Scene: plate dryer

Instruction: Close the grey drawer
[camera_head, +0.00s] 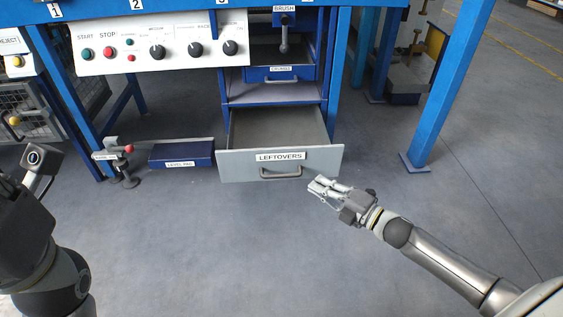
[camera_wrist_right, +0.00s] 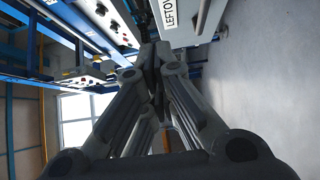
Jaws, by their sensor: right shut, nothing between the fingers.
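The grey drawer (camera_head: 232,166) labelled LEFTOVERS is pulled out at the bottom of the blue unit, and its empty-looking inside shows from above. Its handle (camera_head: 281,173) is on the front panel. My right gripper (camera_head: 315,188) is shut and empty, just right of the handle and in front of the drawer's lower right part; I cannot tell if it touches. In the right wrist view, its fingers (camera_wrist_right: 153,62) are together and the drawer front (camera_wrist_right: 186,28) is ahead, at the top. My left arm is at the left edge, with its fingertips not clearly seen.
Above the drawer is a blue shelf (camera_head: 275,92) with a smaller blue drawer (camera_head: 280,75). A blue box (camera_head: 182,155) and a small stand (camera_head: 128,168) are to the left. A blue post (camera_head: 440,90) stands to the right. The floor in front is clear.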

